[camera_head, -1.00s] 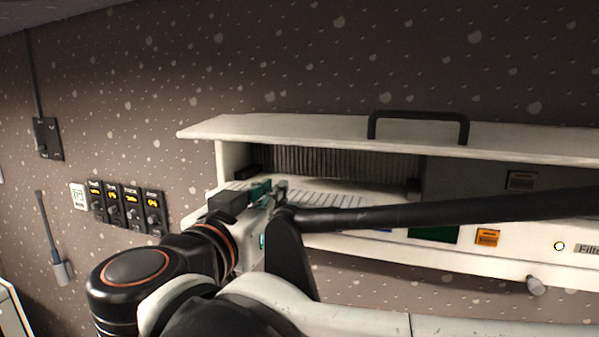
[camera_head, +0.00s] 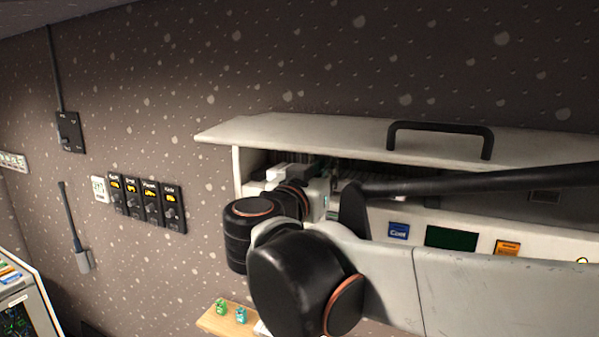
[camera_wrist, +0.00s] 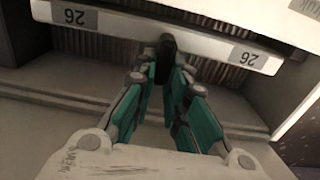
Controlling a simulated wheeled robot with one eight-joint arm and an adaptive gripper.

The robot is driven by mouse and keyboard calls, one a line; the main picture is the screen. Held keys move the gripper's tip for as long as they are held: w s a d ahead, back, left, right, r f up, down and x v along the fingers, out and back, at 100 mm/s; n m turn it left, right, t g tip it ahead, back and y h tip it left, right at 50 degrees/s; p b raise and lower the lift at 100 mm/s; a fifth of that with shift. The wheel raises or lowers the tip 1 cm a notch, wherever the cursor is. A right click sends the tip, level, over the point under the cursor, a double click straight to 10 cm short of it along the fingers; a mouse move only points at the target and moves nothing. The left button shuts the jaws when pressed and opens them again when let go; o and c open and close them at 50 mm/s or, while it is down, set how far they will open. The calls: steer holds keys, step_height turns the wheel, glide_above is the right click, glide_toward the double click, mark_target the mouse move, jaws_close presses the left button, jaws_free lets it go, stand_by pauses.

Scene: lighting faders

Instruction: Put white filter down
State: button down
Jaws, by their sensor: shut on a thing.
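The white filter (camera_wrist: 205,43) shows in the wrist view as a white bar with a "26" label at each side and grey pleats along it. A short black handle (camera_wrist: 166,45) stands out from its middle. My gripper (camera_wrist: 168,72), with teal finger pads, is shut on this handle. In the head view my gripper (camera_head: 328,192) is at the open front of the white cabinet (camera_head: 300,132), and my arm hides most of the filter and the opening. I cannot tell whether the filter rests on the cabinet floor.
The cabinet's raised lid has a black handle (camera_head: 440,128). Below the opening are a blue button (camera_head: 398,231), a dark green display (camera_head: 451,238) and an orange button (camera_head: 507,247). Several dials (camera_head: 148,203) sit on the left wall. A wooden shelf (camera_head: 212,322) is below.

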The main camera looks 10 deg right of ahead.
steer(key=shift+w+d, duration=0.3)
steer(key=shift+d, duration=0.05)
steer(key=x, duration=0.2)
steer(key=shift+w+d+r+p, duration=0.15)
steer(key=shift+w+d+p, duration=0.1)
steer(key=shift+p, duration=0.15)
steer(key=shift+w+d+f, duration=0.1)
steer(key=shift+w+f, duration=0.35)
steer(key=shift+f, duration=0.35)
steer(key=shift+s, duration=0.25)
steer(key=shift+f, duration=0.15)
steer(key=c, duration=1.6)
jaws_free()
steer(key=shift+w, duration=0.1)
